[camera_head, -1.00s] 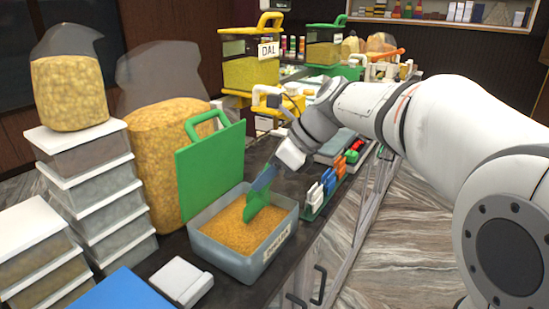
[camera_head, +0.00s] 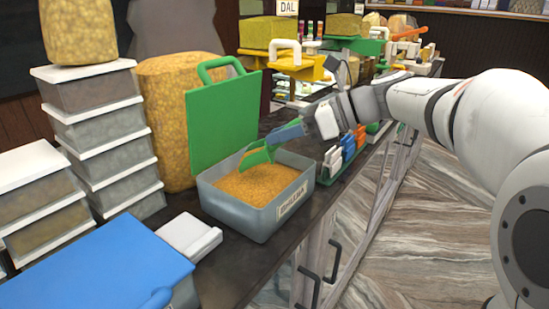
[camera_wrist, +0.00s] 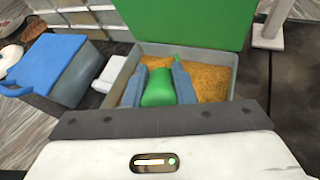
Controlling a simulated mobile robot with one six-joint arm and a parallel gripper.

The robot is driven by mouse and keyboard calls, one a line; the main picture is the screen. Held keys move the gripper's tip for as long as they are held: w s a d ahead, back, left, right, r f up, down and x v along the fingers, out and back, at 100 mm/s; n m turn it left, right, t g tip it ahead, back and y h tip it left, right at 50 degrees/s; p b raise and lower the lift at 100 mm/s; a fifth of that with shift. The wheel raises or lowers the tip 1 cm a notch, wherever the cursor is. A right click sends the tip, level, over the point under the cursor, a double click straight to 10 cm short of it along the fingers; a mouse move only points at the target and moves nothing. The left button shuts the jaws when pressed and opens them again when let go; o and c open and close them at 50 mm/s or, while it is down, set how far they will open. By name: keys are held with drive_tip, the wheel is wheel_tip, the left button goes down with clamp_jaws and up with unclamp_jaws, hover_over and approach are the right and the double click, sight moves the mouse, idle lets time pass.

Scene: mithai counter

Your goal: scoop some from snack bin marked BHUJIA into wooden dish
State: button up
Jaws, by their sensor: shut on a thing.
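The grey snack bin (camera_head: 240,214) stands open on the dark counter, filled with orange-brown bhujia (camera_head: 255,184). Its front label (camera_head: 292,200) is too blurred to read surely. The bin also shows in the wrist view (camera_wrist: 128,72). My gripper (camera_head: 288,131) is shut on a green scoop (camera_head: 257,154), its blue fingers on both sides of the handle. The scoop is tilted over the back part of the bin, near the bhujia; whether it touches or carries any, I cannot tell. The wrist view shows the scoop (camera_wrist: 158,88) between the fingers. I cannot surely identify the wooden dish.
A green lid (camera_head: 225,115) stands upright behind the bin. Stacked clear boxes (camera_head: 105,130) stand left, with a blue-lidded box (camera_head: 100,270) and white block (camera_head: 188,237) in front. Small coloured packets (camera_head: 348,148) line the counter's right edge. A brown round thing (camera_wrist: 34,28) lies far left.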

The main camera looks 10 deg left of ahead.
drive_tip(key=shift+d+f+y+b, duration=0.1)
drive_tip(key=shift+d+y+b, duration=0.5)
drive_tip(key=shift+d+y, duration=0.55)
drive_tip(key=shift+d+f+y+b, duration=0.2)
drive_tip(key=shift+y+b, duration=0.5)
drive_tip(key=shift+y, duration=0.35)
drive_tip(key=r+p, duration=0.2)
drive_tip(key=r+y+p, duration=0.1)
drive_tip(key=r, duration=0.1)
drive_tip(key=shift+d, duration=0.35)
drive_tip(key=shift+f, duration=0.1)
